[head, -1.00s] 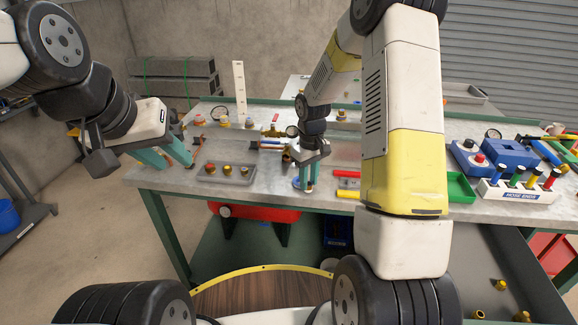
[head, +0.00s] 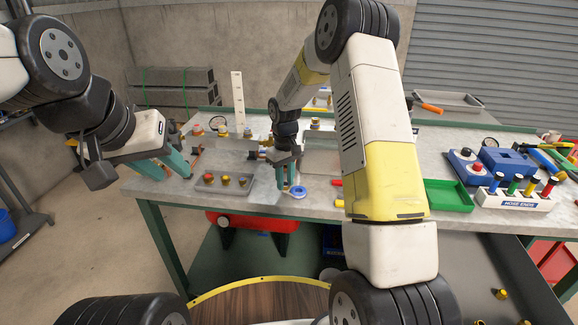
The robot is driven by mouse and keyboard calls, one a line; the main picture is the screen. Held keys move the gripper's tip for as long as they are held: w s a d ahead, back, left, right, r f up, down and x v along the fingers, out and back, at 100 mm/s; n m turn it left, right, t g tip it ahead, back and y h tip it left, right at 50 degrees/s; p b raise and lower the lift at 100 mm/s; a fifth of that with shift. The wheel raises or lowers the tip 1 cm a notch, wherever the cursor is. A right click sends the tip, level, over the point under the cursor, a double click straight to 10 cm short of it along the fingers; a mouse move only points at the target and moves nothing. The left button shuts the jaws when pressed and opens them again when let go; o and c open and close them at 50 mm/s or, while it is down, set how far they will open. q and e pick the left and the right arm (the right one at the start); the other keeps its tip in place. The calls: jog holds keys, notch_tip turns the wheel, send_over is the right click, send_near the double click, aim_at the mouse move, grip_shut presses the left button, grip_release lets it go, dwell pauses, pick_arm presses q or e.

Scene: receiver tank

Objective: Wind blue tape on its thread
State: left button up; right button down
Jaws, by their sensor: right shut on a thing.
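A small blue tape roll (head: 298,192), a ring with a pale centre, shows at the fingertips of my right gripper (head: 288,191), low over the front of the bench. The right gripper is shut on it; whether the roll touches the bench I cannot tell. My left gripper (head: 170,174) is open and empty at the bench's left end, its teal fingers spread apart.
A green tray (head: 448,197), a blue vice-like block (head: 505,160) and a white hose-ends rack (head: 515,200) are on the right. A white upright ruler (head: 238,100) stands at the back left. A red tank (head: 255,222) lies under the bench.

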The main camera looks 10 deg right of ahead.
jog(key=shift+s+a, duration=0.15)
jog(key=shift+s, duration=0.75)
notch_tip(320, 180, up, 6)
